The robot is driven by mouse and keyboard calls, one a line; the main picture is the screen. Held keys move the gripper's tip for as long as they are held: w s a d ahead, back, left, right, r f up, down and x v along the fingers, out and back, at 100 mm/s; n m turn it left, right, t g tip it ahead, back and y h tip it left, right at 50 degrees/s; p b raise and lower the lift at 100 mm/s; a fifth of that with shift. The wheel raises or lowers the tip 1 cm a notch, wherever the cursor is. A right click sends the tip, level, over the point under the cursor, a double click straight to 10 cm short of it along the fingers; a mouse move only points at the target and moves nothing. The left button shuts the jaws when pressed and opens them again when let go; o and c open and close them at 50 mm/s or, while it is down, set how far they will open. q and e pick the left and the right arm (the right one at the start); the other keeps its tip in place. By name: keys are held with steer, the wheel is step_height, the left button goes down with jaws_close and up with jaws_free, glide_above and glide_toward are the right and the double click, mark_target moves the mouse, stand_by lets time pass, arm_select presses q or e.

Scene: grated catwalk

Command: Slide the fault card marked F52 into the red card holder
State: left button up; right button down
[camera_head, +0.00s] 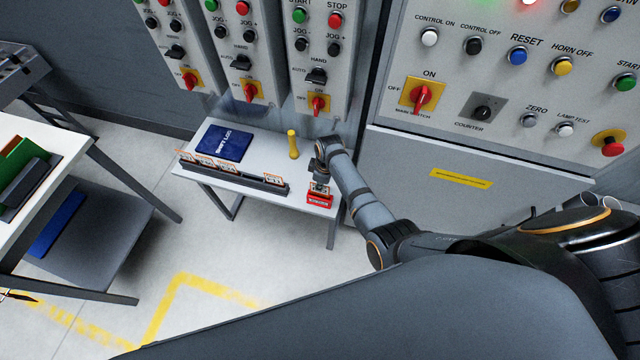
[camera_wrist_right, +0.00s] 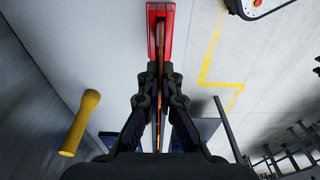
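My right gripper (camera_head: 320,172) reaches down over the right end of the small white table. It is shut on an orange-edged fault card (camera_head: 319,187); its marking is too small to read. In the right wrist view the card (camera_wrist_right: 158,95) shows edge-on as a thin strip between the fingers (camera_wrist_right: 160,85). The red card holder (camera_head: 320,200) stands at the table's front right, directly below the card. In the wrist view the holder (camera_wrist_right: 166,40) lies just beyond the fingertips, in line with the card. I cannot tell whether the card's lower edge is inside the slot. My left gripper is not in view.
A dark rack (camera_head: 235,176) with several orange-edged cards stands along the table's front, left of the holder. Control panels (camera_head: 500,100) rise behind and right. Clear floor lies in front.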

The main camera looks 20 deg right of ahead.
steer(key=shift+f+b, duration=0.45)
steer(key=shift+f, duration=0.3)
steer(key=c, duration=2.1)
jaws_free()
steer(key=o, duration=1.1)
steer(key=shift+c, duration=0.2)
steer(key=shift+r, duration=0.15)
step_height(320, 180, up, 6)
steer(key=p, duration=0.6)
steer(key=shift+r+p, duration=0.35)
steer(key=shift+r, duration=0.55)
